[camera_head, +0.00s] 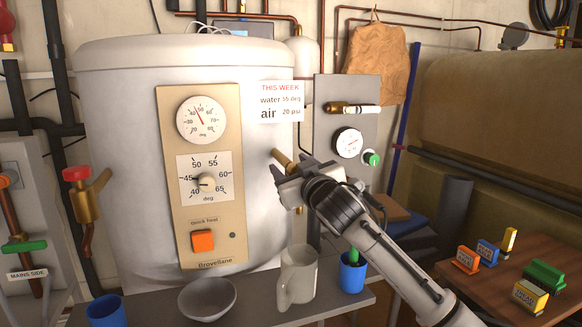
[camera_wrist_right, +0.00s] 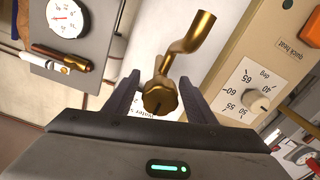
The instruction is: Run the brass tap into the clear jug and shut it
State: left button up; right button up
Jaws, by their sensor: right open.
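The brass tap (camera_head: 282,159) sticks out from the right side of the white boiler, partly hidden by my right gripper (camera_head: 283,184). In the right wrist view, the tap's round ribbed knob (camera_wrist_right: 160,97) sits between the two open fingers of my right gripper (camera_wrist_right: 161,92), with a gap visible on each side. Its bent brass pipe (camera_wrist_right: 198,34) runs up and right beyond the fingers. The jug (camera_head: 299,270), pale and see-through with a handle on its left, stands upright on the grey shelf, below the tap in the picture. Its contents cannot be told. My left gripper is out of view.
The grey shelf (camera_head: 255,304) also holds a grey bowl (camera_head: 208,298), a blue cup (camera_head: 106,311) and another blue cup (camera_head: 352,274) close right of the jug. A red-topped brass valve (camera_head: 84,200) is on the boiler's left. Small coloured blocks lie on the right table (camera_head: 480,290).

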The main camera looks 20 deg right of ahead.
jog(key=c, duration=1)
jog(key=n+p, duration=0.1)
jog(key=p, duration=0.1)
jog(key=n+p, duration=0.2)
jog(key=shift+r+p, duration=0.3)
jog(key=shift+c, duration=0.2)
jog(key=shift+n+p, duration=0.5)
jog(key=shift+f+n+p, duration=0.15)
jog(key=shift+n+p, duration=0.15)
jog(key=shift+n, duration=0.1)
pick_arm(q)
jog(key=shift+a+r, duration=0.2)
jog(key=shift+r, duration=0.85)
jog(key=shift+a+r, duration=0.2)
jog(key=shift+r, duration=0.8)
pick_arm(e)
jog(key=shift+a+f+n, duration=0.1)
jog(key=shift+f+n, duration=0.05)
jog(key=shift+n, duration=0.15)
jog(key=o, duration=1)
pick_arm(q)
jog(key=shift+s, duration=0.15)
pick_arm(e)
jog(key=shift+o, duration=0.2)
